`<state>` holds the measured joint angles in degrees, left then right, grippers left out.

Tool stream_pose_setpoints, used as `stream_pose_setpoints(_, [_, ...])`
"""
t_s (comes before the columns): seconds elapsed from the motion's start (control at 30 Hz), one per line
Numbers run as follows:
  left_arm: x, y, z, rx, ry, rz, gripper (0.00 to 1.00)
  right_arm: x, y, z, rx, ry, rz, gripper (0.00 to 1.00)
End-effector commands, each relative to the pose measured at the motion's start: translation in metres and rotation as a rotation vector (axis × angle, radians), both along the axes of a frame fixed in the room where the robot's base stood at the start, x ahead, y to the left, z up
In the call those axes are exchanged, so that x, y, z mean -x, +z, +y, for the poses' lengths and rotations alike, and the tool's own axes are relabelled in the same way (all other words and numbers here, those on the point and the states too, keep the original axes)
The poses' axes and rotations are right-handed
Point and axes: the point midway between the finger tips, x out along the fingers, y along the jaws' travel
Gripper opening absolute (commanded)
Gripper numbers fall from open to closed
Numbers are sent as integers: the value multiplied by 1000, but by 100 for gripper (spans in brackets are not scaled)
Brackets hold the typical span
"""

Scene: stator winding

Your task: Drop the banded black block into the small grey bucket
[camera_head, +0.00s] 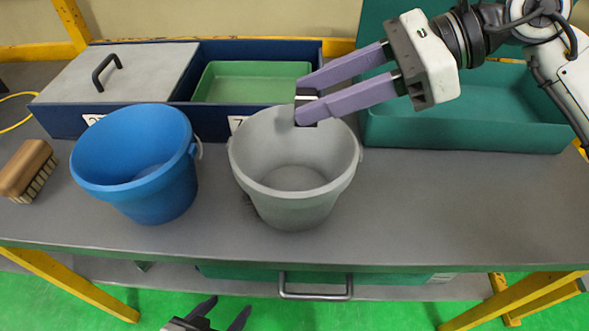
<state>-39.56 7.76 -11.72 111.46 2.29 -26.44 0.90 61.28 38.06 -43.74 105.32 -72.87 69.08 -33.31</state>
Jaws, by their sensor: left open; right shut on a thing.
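The small grey bucket (290,207) stands upright on the grey table, in the middle of the head view. My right gripper (307,106) reaches in from the upper right with its purple fingers over the back of the bucket's rim. It is shut on the banded black block (306,100), a small dark piece with a light band between the fingertips. The fingers hide part of the block. My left gripper (222,314) is low at the bottom edge, in front of the table. Its dark fingers are apart and empty.
A blue bucket (136,197) stands left of the grey one. A wooden brush (27,171) lies at the far left. Behind are a navy box (213,122) with a grey lid (134,73), a green tray (250,69) and a teal bin (464,134). The table's right front is clear.

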Motion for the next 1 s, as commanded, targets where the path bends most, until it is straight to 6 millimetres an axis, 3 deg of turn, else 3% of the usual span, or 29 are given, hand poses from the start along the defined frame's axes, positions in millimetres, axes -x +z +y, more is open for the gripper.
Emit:
stream_pose_setpoints(0.13, [-6, 4, 0, 0, 0, -11, 57, 0, 1, 0, 0, -1, 0, 18])
stream_pose_setpoints(0.17, [-6, 4, 0, 1, 0, -12, 57, 0, 1, 0, 0, -1, 0, 43])
stream_pose_setpoints(0.27, [-7, 4, 0, 1, 1, -13, 57, 0, 1, 0, 0, -1, 0, 60])
stream_pose_setpoints(0.3, [-7, 4, 0, 1, 2, -12, 57, 0, 1, 0, 0, -1, 0, 62])
stream_pose_setpoints(0.67, [-4, -1, 3, -3, 7, -4, 57, -1, 4, -7, 0, -4, -1, 62])
stream_pose_setpoints(1.0, [-1, -11, 2, -4, 4, 7, 57, -1, 33, -62, 0, -5, -2, 62])
